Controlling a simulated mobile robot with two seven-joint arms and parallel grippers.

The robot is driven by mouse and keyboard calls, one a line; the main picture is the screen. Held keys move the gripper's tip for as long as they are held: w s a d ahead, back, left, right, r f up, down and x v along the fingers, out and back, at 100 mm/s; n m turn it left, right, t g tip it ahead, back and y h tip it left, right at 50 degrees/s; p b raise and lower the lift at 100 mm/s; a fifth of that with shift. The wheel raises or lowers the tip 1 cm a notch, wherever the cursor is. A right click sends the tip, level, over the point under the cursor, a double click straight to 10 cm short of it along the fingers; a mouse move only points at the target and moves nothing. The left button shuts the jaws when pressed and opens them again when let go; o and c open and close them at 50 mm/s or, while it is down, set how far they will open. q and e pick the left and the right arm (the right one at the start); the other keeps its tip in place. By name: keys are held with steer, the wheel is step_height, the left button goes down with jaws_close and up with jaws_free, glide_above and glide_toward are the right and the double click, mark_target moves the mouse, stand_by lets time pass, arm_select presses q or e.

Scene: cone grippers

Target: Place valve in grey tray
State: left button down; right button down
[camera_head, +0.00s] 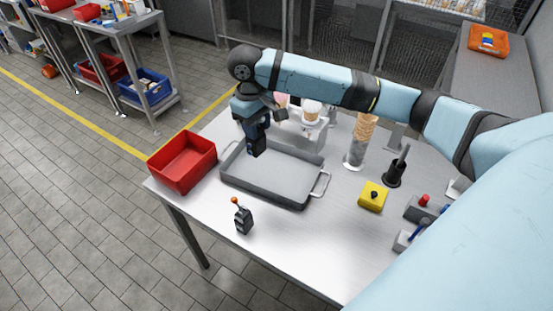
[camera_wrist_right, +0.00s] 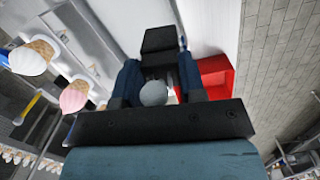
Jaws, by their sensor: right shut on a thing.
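My right gripper (camera_head: 256,144) hangs above the back left part of the grey tray (camera_head: 235,186), pointing down. It is shut on the valve (camera_wrist_right: 153,93), whose grey round end shows between the fingers in the right wrist view. A black block (camera_wrist_right: 158,40) shows beyond it there; I cannot tell if it belongs to the valve. In the head view the held thing is mostly hidden by the dark fingers. The tray is a shallow rectangle with wire handles, and its visible floor is empty. My left gripper is not in view.
A red bin (camera_head: 182,162) stands left of the tray. A black lever with an orange ball (camera_head: 243,218) stands in front. To the right are a clear tube of cones (camera_head: 358,145), a black holder (camera_head: 395,172) and a yellow block (camera_head: 373,197).

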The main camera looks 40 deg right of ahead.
steer(key=w+d+r+n, duration=0.2)
steer(key=w+d, duration=0.2)
steer(key=d, duration=0.3)
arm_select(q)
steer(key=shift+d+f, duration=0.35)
arm_select(e)
step_height(320, 180, down, 20)
steer(key=shift+w+d+n, duration=0.2)
steer(key=shift+d+n, duration=0.05)
steer(key=shift+n, duration=0.15)
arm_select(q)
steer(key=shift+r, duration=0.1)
arm_select(e)
steer(key=shift+f, duration=0.2)
steer(key=c, duration=0.7)
jaws_free()
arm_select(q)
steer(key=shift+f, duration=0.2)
arm_select(e)
step_height(320, 180, up, 12)
steer(key=w, duration=0.1)
steer(key=shift+w+a+r, duration=0.15)
steer(key=shift+a, duration=0.2)
